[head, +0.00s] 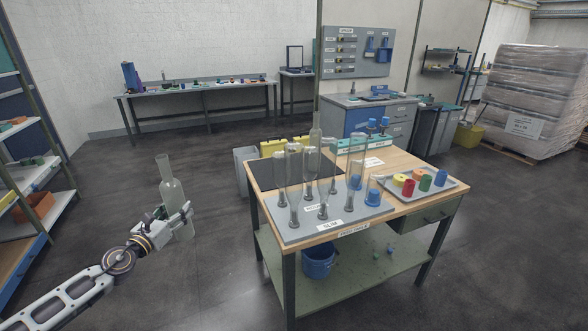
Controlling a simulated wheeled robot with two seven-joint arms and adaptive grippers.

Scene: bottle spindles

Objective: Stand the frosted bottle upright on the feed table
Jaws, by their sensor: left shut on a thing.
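The pale, translucent frosted bottle (169,190) is in my left gripper (181,217), at the left of the head view. The gripper is shut on its lower body and covers part of it. The bottle is nearly upright, neck up, leaning slightly left. It is left of the wooden-topped table (408,165), apart from it, with floor behind it. I take this table to be the feed table; its front label (353,233) is too small to read surely. My right gripper is not in view.
A grey board (345,216) on the table carries several clear bottles or tubes on spindles. Another tall bottle (315,150) stands behind them. A tray (440,184) of coloured caps is at the right. The dark mat (262,176) has some bare surface at the table's left.

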